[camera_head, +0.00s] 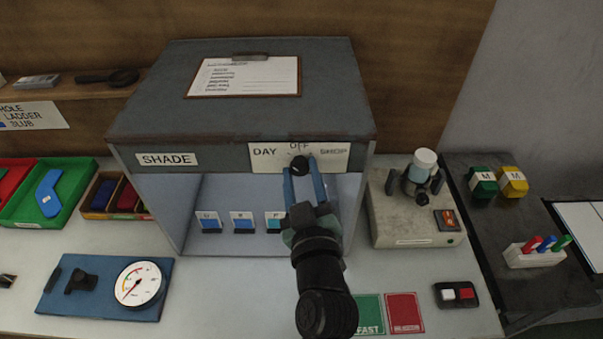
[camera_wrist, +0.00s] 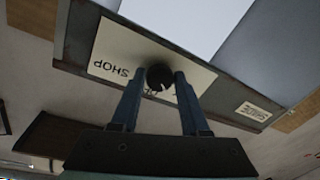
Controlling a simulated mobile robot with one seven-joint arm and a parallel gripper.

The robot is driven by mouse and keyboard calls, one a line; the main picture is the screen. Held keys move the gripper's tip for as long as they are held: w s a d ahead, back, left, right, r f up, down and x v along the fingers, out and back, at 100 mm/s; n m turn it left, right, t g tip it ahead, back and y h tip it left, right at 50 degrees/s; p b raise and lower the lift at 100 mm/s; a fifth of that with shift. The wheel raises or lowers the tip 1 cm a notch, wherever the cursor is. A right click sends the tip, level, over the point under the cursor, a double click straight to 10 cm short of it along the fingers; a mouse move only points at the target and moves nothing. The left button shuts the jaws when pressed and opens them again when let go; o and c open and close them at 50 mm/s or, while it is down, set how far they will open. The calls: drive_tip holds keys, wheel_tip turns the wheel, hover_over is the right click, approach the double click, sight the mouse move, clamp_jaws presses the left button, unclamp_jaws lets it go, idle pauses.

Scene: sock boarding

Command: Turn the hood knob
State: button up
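The hood knob (camera_head: 299,165) is small, round and black. It sits on a white label plate (camera_head: 331,155) marked DAY, OFF and SHOP, at the right of the front edge of a grey hood (camera_head: 240,109). My gripper (camera_head: 303,167) has its two blue fingers raised at the knob, one on each side. The wrist view shows the knob (camera_wrist: 160,77) between the fingertips (camera_wrist: 160,80), with the plate upside down behind. The fingers are apart by about the knob's width. I cannot tell whether they press on it. Its pointing direction is unclear.
A SHADE label (camera_head: 167,159) is on the hood's left front, and a clipboard (camera_head: 245,76) lies on top. Blue clips (camera_head: 242,224) stand inside the open hood. A gauge board (camera_head: 105,288) lies left, and a beige device (camera_head: 412,216) stands close to the right.

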clamp_jaws()
drive_tip(key=shift+m, duration=0.3)
drive_tip(key=m+b, duration=0.1)
drive_tip(key=m, duration=0.2)
drive_tip(key=shift+a+f+b, duration=0.1)
drive_tip(key=shift+f+b, duration=0.05)
drive_tip(key=shift+b, duration=0.25)
drive_tip(key=m, duration=0.3)
drive_tip(key=shift+m+t, duration=0.4)
drive_tip(key=m+h+p, duration=0.1)
drive_tip(key=m+p, duration=0.1)
drive_tip(key=m, duration=0.5)
drive_tip(key=shift+a+t, duration=0.15)
drive_tip(key=shift+t, duration=0.25)
drive_tip(key=m+p, duration=0.2)
drive_tip(key=m, duration=0.2)
drive_tip(key=shift+r+h, duration=0.2)
drive_tip(key=shift+h, duration=0.2)
drive_tip(key=shift+m+h+p, duration=0.4)
drive_tip(key=shift+m+p, duration=0.45)
drive_tip(key=shift+m, duration=0.75)
